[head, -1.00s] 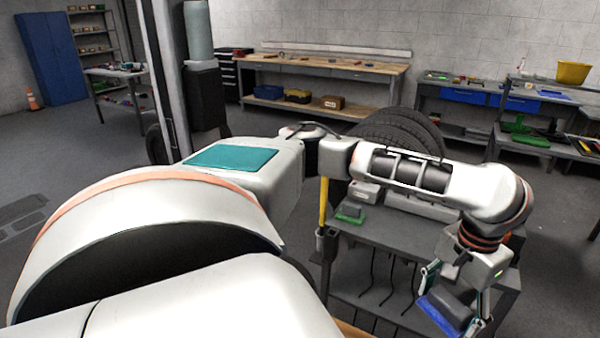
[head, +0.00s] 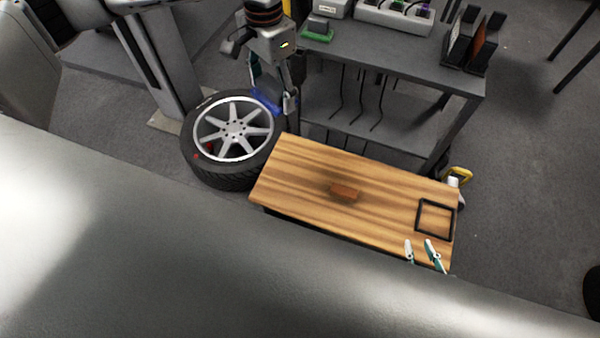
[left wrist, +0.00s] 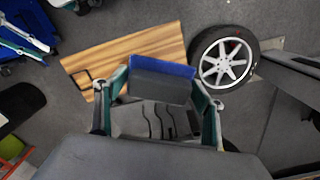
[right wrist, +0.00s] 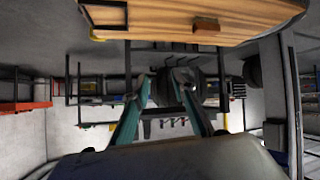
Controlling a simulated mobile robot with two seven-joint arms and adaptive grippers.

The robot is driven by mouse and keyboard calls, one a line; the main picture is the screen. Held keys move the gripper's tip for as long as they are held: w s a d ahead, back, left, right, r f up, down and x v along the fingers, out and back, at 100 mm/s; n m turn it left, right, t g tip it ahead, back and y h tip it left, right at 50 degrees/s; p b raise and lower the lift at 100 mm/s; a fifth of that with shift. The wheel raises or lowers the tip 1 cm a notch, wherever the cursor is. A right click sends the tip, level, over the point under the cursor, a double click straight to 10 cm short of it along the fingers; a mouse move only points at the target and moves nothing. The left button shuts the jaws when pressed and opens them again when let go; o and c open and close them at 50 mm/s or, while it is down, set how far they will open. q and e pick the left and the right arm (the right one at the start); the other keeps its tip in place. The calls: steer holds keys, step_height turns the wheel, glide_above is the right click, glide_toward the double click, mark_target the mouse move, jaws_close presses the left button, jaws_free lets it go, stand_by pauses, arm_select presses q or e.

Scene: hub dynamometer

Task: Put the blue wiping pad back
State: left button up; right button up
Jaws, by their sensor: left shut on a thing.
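The blue wiping pad (head: 265,101), a block with a blue face and a dark grey body, is held between the fingers of my left gripper (head: 270,92). It also shows in the left wrist view (left wrist: 162,80), gripped between the two fingers, clear of the wooden table. In the head view it appears beside the wheel and beyond the table's far left corner. My right gripper (head: 424,252) is open and empty near the table's near right edge. It also shows in the right wrist view (right wrist: 163,88), with its fingers apart.
The wooden table (head: 300,175) carries a brown block (head: 345,191) and a thin black square frame (head: 435,220) at its right end; the rest is bare. A tyred wheel (head: 235,130) lies left of it. A grey cart (head: 420,75) with several items stands behind.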

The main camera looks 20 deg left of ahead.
arm_select(q)
steer(key=w+d+f+m+b, duration=0.2)
steer(key=w+f+m+b, duration=0.2)
steer(key=f+m, duration=0.45)
steer(key=m+b, duration=0.8)
steer(key=m, duration=1.4)
glide_above(305, 183)
step_height(305, 183, down, 22)
step_height(305, 183, down, 14)
steer(key=b, duration=0.4)
steer(key=shift+s+b, duration=0.15)
steer(key=shift+b, duration=0.25)
steer(key=shift+f, duration=0.35)
step_height(305, 183, down, 5)
steer(key=shift+s+r+b, duration=0.1)
steer(key=shift+r+b, duration=0.1)
steer(key=shift+b, duration=0.85)
steer(key=shift+w+f, duration=0.3)
steer(key=shift+f, duration=0.25)
steer(key=o, duration=0.9)
steer(key=shift+f, duration=0.1)
steer(key=shift+o, duration=1.3)
arm_select(e)
step_height(305, 183, down, 12)
steer(key=a, duration=0.2)
steer(key=shift+w+a+n+y, duration=0.2)
steer(key=shift+n+y, duration=0.1)
steer(key=shift+y, duration=0.1)
